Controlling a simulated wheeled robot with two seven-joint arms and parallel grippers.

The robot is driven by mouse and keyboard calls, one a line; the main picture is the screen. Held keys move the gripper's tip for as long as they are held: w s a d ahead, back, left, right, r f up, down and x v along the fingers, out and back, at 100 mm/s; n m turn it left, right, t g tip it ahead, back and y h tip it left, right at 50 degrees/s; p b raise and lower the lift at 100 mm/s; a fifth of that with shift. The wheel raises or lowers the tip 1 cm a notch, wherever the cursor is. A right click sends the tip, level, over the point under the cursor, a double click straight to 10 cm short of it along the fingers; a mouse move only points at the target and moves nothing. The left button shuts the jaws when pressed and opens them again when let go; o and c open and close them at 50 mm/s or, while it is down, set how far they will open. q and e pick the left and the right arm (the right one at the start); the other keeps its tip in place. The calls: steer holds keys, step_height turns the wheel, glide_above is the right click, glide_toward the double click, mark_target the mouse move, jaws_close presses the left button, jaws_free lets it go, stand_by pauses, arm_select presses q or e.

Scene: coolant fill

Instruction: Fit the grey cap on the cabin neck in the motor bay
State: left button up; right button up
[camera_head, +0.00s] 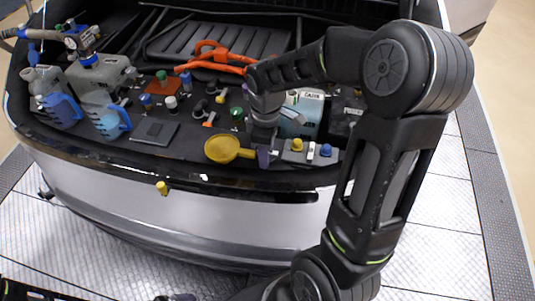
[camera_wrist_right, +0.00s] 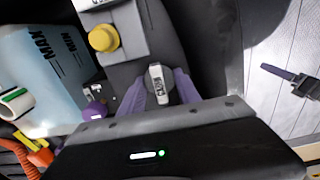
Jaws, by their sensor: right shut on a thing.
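My right gripper (camera_head: 263,157) points down at the front ledge of the motor bay, right of the yellow funnel. In the wrist view its purple fingers (camera_wrist_right: 158,92) are shut on the grey cap (camera_wrist_right: 158,82), whose pale lettered grip shows between them. In the head view the gripper hides the cap. The pale blue cabin tank (camera_head: 312,97) stands just behind the gripper; it also shows in the wrist view (camera_wrist_right: 38,65).
The yellow funnel (camera_head: 222,149) lies beside the right gripper. A yellow cap (camera_head: 297,145) and a blue cap (camera_head: 326,150) sit on the ledge to the right. Blue jugs (camera_head: 110,122), orange cables (camera_head: 212,58) and several small caps crowd the left and back.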

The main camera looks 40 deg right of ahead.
jaws_close()
steer(key=shift+r, duration=0.15)
step_height(320, 180, up, 10)
steer(key=shift+f+b, duration=0.1)
steer(key=shift+b, duration=0.25)
stand_by(0.6)
